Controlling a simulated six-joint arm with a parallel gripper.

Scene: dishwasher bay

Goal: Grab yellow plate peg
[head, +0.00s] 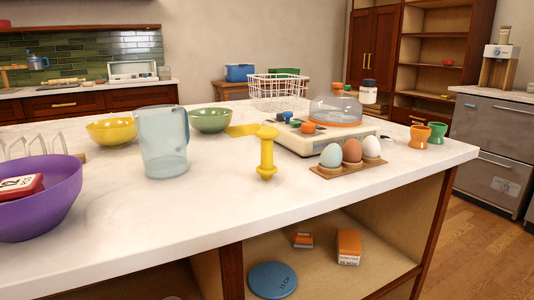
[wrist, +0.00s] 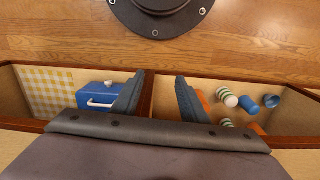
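A yellow peg-like object (head: 266,158) is on the white counter in the head view, right of the clear pitcher. My gripper (wrist: 160,97) shows only in the wrist view. Its two dark fingers are apart with nothing held between them, above a wooden divider of the open shelves. The yellow object does not show in the wrist view.
A clear pitcher (head: 163,142), a yellow bowl (head: 111,130), a green bowl (head: 210,120) and a purple bowl (head: 50,205) stand left of the yellow object. An egg holder (head: 348,168) and a scale-like appliance (head: 325,137) are right. The counter's front is clear. A blue box (wrist: 93,96) sits below.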

